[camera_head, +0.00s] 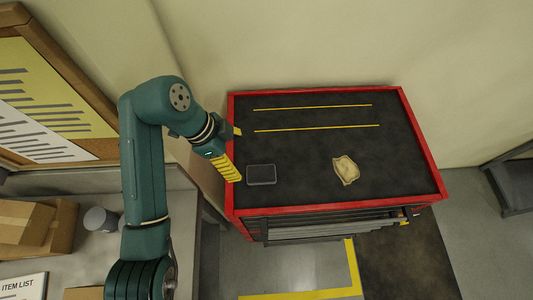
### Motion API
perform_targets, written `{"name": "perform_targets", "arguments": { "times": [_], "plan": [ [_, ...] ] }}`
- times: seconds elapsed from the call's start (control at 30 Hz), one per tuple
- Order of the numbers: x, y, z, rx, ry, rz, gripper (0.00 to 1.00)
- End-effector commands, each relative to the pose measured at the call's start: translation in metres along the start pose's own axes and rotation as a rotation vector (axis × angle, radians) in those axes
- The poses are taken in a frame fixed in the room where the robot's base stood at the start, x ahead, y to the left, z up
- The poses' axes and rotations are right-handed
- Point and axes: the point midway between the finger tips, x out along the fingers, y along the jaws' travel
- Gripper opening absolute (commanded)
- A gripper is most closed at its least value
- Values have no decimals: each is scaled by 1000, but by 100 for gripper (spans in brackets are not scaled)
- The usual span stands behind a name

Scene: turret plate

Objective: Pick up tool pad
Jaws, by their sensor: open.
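A small dark grey rectangular pad with a lighter rim, which looks like the tool pad (261,174), lies flat on the left part of the dark top of the red tool cabinet (320,160). My gripper (240,156) is at the cabinet's left edge, just left of and slightly behind the pad. Its yellow fingers are spread apart, with nothing seen between them. It appears apart from the pad. Its height above the top is hard to tell.
A crumpled beige cloth-like item (346,169) lies right of the pad. Two thin yellow lines (315,128) run across the back of the cabinet top. A wall stands behind. At left, a grey bench (90,262) holds cardboard boxes (38,224) and a grey cylinder (100,219).

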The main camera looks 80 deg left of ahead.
Motion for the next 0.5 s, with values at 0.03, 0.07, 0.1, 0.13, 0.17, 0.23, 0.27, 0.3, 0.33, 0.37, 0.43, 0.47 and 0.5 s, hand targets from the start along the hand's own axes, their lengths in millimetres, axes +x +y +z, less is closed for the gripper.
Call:
{"name": "perform_targets", "arguments": {
  "times": [0.03, 0.07, 0.1, 0.13, 0.17, 0.23, 0.27, 0.3, 0.33, 0.37, 0.43, 0.47, 0.5],
  "plan": [
    [13, 1, 4, 1, 0, 5, 96],
    [20, 1, 4, 2, 0, 5, 96],
    [29, 0, 5, 3, 0, 4, 96],
    [36, 0, 6, 3, -1, 3, 96],
    [42, 0, 6, 4, -1, 2, 96],
    [57, -1, 4, 4, -1, 1, 96],
    [65, -1, 4, 4, -1, 0, 96],
    [75, -1, 4, 4, -1, 0, 96],
    [82, -1, 4, 4, -1, -1, 96],
    [88, -1, 4, 4, -1, -1, 96],
    [102, -1, 3, 3, -1, -2, 96],
    [106, -2, 3, 4, -1, -3, 96],
    [110, -2, 3, 3, -1, -3, 96]
  ]
}}
